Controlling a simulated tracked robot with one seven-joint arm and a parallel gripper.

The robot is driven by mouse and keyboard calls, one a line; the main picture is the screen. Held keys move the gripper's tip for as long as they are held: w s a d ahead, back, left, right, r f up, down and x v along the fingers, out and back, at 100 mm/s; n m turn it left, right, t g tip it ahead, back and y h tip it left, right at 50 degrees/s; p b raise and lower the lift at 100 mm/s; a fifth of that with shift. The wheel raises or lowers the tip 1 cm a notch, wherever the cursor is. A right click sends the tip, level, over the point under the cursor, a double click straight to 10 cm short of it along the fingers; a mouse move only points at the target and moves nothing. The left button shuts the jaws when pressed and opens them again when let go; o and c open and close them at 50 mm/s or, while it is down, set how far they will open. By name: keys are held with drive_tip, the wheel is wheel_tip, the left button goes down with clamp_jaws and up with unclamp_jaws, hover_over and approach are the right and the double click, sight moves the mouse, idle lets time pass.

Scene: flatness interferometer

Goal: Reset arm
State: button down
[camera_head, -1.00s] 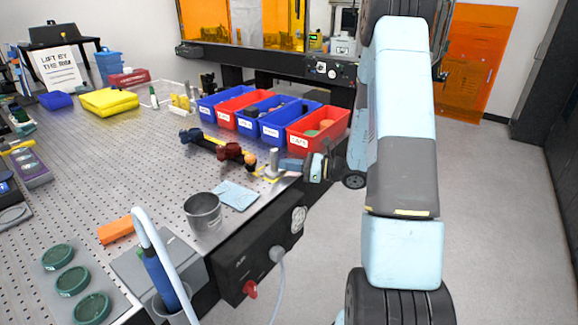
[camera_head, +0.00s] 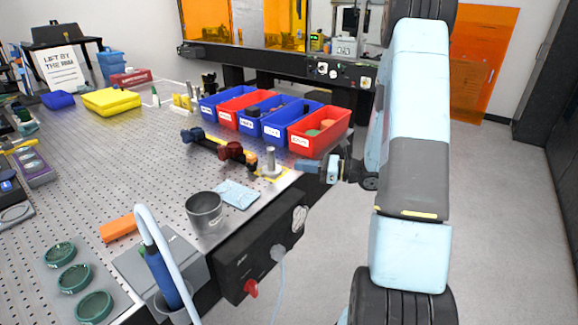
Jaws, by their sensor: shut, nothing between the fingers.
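My arm (camera_head: 415,110) stands large on the right side of the view, its pale blue and grey links in front of the table's right end. My gripper (camera_head: 302,166) is small, just off the table's right edge, and points left. It is shut and holds nothing. It is apart from the short metal post (camera_head: 270,162) on the yellow-marked corner to its left.
Red and blue bins (camera_head: 318,131) line the table behind my gripper. A dark red and blue clamp-like part (camera_head: 230,153), a metal cup (camera_head: 204,212) and a blue cloth (camera_head: 236,194) lie on the perforated table (camera_head: 120,170). Grey floor (camera_head: 500,220) is clear at right.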

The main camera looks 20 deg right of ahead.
drive_tip(key=v, duration=0.8)
drive_tip(key=s+a+r+n+g+h, duration=0.5)
drive_tip(key=s+a+r+n+g, duration=0.55)
drive_tip(key=a+n, duration=0.2)
drive_tip(key=s+d+r+n+t+h, duration=0.1)
drive_tip(key=s+r+n+t+h, duration=0.6)
drive_tip(key=s+r+n+h, duration=0.3)
drive_tip(key=s+r+n, duration=0.1)
drive_tip(key=s+r, duration=0.1)
drive_tip(key=s, duration=0.1)
drive_tip(key=shift+d+r+h, duration=0.3)
drive_tip(key=shift+r, duration=0.1)
drive_tip(key=c, duration=1.8)
unclamp_jaws()
drive_tip(key=shift+s+n, duration=0.1)
drive_tip(key=shift+n, duration=0.15)
